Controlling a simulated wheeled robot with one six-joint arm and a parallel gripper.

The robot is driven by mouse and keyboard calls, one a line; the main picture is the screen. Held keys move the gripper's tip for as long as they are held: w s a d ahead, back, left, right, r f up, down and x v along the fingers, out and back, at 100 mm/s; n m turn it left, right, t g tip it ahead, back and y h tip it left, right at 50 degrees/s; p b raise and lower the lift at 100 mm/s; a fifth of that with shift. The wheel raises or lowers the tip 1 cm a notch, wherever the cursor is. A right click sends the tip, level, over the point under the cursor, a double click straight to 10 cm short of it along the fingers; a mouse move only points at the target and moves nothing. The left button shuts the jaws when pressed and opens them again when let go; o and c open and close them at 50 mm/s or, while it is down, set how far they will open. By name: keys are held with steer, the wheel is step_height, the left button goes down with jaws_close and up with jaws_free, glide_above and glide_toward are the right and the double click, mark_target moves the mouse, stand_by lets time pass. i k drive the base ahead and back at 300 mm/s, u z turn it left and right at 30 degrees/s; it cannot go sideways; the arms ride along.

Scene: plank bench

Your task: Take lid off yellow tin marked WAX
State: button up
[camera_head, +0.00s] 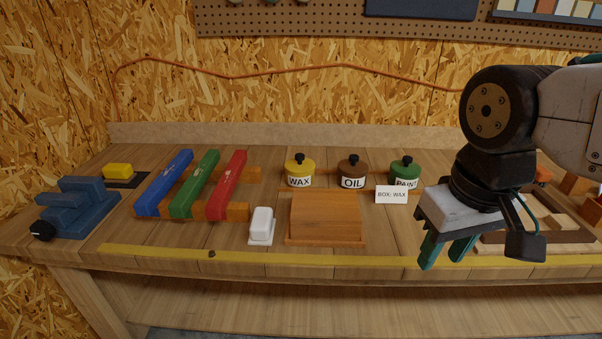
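The yellow tin (299,174) marked WAX stands upright towards the back of the bench, left of two other tins. A lid with a black knob (299,157) sits on top of it. My gripper (444,262) hangs over the right front of the bench, well to the right of the tin and nearer the front edge. Its two green fingers point down, with a gap between them and nothing held.
A brown OIL tin (352,172) and a green PAINT tin (405,173) stand to the right. A "BOX: WAX" card (391,195), wooden box (325,219) and white block (261,224) are in front. Coloured bars (165,183) lie left.

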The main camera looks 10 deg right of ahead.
mark_target(299, 164)
steer(key=k, duration=1.1)
steer(key=u, duration=0.55)
steer(key=i, duration=0.65)
steer(key=u, duration=0.55)
steer(key=i, duration=0.85)
steer(key=z, duration=0.7)
steer(key=i, duration=0.65)
steer(key=z, duration=0.55)
